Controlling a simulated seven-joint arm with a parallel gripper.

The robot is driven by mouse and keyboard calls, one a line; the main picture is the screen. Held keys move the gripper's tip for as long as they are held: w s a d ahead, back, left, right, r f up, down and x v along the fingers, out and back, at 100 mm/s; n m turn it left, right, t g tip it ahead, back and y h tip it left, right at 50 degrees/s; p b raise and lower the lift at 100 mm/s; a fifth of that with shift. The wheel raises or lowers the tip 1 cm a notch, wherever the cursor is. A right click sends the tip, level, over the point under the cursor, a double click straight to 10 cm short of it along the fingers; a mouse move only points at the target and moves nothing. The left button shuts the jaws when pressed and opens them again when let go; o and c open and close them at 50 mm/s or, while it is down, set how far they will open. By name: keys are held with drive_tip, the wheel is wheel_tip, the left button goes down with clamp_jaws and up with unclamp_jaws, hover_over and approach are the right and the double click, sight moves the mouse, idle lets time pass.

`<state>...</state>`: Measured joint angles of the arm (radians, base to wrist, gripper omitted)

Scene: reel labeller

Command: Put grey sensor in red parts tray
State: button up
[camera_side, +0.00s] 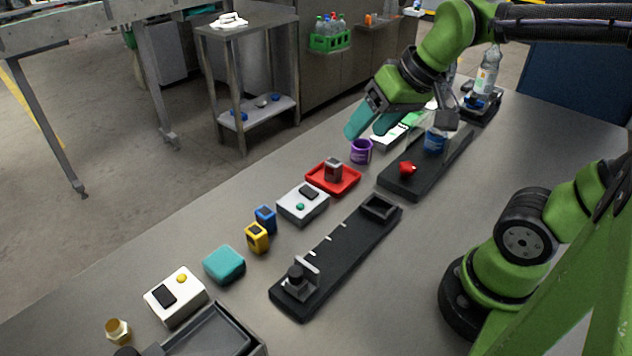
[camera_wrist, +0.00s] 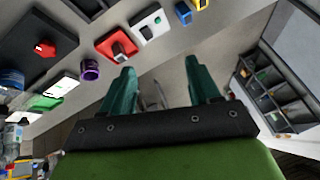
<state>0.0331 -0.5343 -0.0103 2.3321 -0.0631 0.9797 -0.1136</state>
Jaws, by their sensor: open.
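A small grey sensor (camera_side: 333,168) with a dark face stands inside the red parts tray (camera_side: 318,182) in the middle of the bench. In the wrist view the grey sensor (camera_wrist: 119,51) also shows in the red tray (camera_wrist: 104,43), beyond the fingertips at the upper left. My gripper (camera_side: 358,122) is above the bench, up and to the right of the tray in the side view. Its two teal fingers (camera_wrist: 160,75) are spread apart with nothing between them.
A purple cup (camera_side: 361,151) stands just behind the tray. A white box (camera_side: 303,204), blue and yellow small blocks and a teal block (camera_side: 224,264) line the bench in front. Black fixtures (camera_side: 335,262) lie to the right. A bottle (camera_side: 487,72) stands at the far end.

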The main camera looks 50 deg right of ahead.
drive_tip(key=shift+m+t, duration=0.4)
drive_tip(key=shift+t, duration=0.2)
drive_tip(key=s, duration=0.1)
drive_tip(key=s+a, duration=0.1)
drive_tip(key=s, duration=0.1)
drive_tip(key=shift+s+a+f, duration=0.3)
drive_tip(key=shift+s+f, duration=0.1)
